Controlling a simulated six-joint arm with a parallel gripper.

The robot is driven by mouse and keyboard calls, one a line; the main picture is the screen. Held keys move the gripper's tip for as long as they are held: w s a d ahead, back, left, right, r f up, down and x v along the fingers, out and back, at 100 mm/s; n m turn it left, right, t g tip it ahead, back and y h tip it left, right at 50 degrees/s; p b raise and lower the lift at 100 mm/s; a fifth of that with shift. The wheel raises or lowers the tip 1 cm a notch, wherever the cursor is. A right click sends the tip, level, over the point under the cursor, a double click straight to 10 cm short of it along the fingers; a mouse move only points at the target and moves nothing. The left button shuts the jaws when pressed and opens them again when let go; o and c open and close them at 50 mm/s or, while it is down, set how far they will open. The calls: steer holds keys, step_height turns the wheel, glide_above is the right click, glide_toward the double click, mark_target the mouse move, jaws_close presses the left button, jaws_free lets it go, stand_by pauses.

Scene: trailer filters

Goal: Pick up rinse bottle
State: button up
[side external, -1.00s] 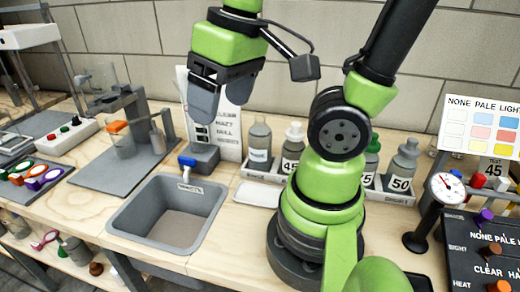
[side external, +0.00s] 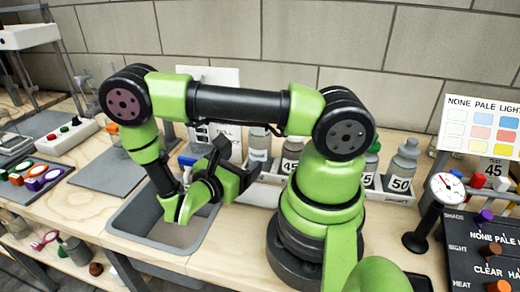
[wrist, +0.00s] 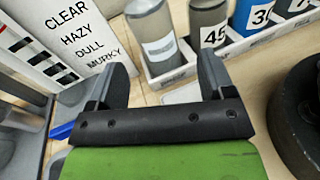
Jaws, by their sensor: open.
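The likely rinse bottle (side external: 259,146), grey with a white label too blurred to read, stands upright at the left end of the bottle rack, left of the bottle marked 45. It also shows in the wrist view (wrist: 153,35), top centre, with its upper part cut off. My gripper (side external: 240,166) is low beside the sink, pointing toward the rack. In the wrist view my gripper (wrist: 162,82) is open, its two fingers apart with nothing between them. The bottle is ahead of the gap, not touched.
The rack (wrist: 172,76) also holds several numbered bottles. The sink (side external: 130,222) lies below my arm. A chart with CLEAR, HAZY, DULL and MURKY (wrist: 60,40) stands left of the bottle. A blue tap handle (wrist: 62,131) is near the left finger. A gauge (side external: 446,187) stands right.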

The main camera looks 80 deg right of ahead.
mark_target(260, 145)
steer(key=shift+s+d+f+n+t+h, duration=0.15)
steer(key=shift+f+n+t+h, duration=0.15)
steer(key=shift+f+n, duration=0.2)
steer(key=shift+d+f+n+t+h, duration=0.15)
steer(key=shift+f+n+t+h, duration=0.15)
steer(key=shift+f+n, duration=0.15)
steer(key=shift+s+d+f, duration=0.1)
steer(key=shift+d, duration=0.25)
steer(key=shift+w+x, duration=0.15)
steer(key=shift+x, duration=2.15)
steer(key=shift+w+x, duration=0.1)
steer(key=shift+x, duration=2.2)
steer(key=shift+c, duration=0.3)
steer(key=c, duration=0.7)
steer(key=shift+c, duration=0.7)
